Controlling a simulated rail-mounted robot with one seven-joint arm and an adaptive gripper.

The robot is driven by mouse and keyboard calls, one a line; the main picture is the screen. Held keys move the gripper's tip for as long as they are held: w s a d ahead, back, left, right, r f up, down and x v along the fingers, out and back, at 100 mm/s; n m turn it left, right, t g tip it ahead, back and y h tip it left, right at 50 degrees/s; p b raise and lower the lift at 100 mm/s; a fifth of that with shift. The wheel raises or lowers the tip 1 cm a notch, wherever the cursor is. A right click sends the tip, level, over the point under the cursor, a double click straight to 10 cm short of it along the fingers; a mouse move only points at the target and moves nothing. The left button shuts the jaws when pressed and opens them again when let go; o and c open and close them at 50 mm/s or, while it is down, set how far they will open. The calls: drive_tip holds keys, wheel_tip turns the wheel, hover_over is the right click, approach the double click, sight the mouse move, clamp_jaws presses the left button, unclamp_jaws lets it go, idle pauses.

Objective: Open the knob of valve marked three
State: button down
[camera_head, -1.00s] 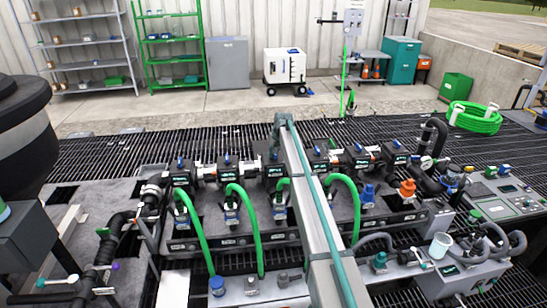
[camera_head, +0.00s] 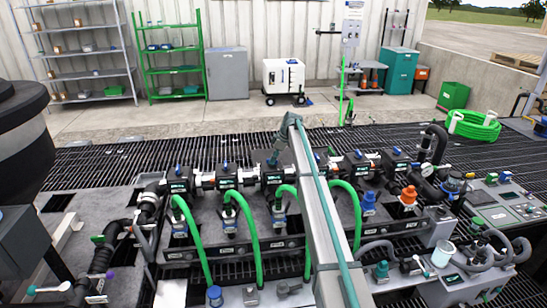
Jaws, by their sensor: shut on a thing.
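A row of several dark valve blocks with blue knobs runs across the manifold. The third block from the left (camera_head: 271,179) is the valve at my arm's end; its marking is too small to read. My gripper (camera_head: 273,160) is at the top of that block, where its knob sits. The teal wrist slants down and left onto it from the arm's upper end. The fingers are tiny and cannot be made out apart; the jaws look closed around the knob, which is mostly hidden. Neighbouring blue knobs show on the second block (camera_head: 224,164) and the first block (camera_head: 179,170).
Green hoses (camera_head: 245,220) arch in front of the valves. My grey arm link crosses the middle and hides part of the manifold. A blue fitting (camera_head: 368,203) and an orange fitting (camera_head: 409,196) stand to the right. A control panel (camera_head: 510,205) is at far right.

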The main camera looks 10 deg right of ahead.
drive_tip(key=shift+r+n+p, duration=0.15)
drive_tip(key=shift+n+p, duration=0.35)
drive_tip(key=shift+p, duration=0.35)
drive_tip(key=shift+g, duration=0.3)
drive_tip(key=c, duration=1.1)
unclamp_jaws()
drive_tip(key=shift+c, duration=0.2)
drive_tip(key=v, duration=1.1)
drive_tip(key=shift+d+r, duration=0.2)
drive_tip(key=shift+r, duration=0.1)
drive_tip(key=shift+s, duration=0.15)
